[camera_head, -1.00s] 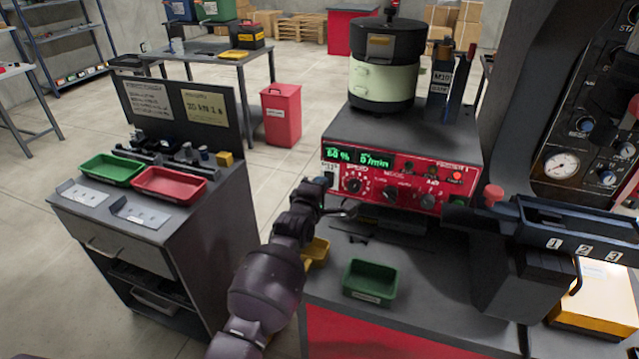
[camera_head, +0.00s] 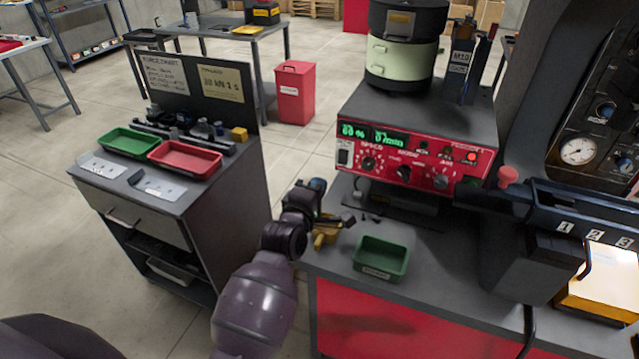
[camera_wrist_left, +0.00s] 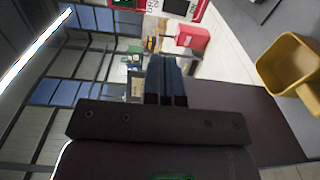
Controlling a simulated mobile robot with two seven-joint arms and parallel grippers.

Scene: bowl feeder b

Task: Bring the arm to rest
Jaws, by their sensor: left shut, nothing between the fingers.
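My left arm (camera_head: 250,305) comes up from the bottom of the head view to the left front edge of the bench. My left gripper (camera_head: 346,219) is above that edge, left of the green bin and in front of the red control panel. In the left wrist view the fingers (camera_wrist_left: 166,82) are together with nothing between them. My right gripper is in neither view.
A green bin (camera_head: 380,258), the feeder's red panel (camera_head: 410,160) and a black rail (camera_head: 550,205) are to the right. Floor is clear between bench and cabinet (camera_head: 150,225).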

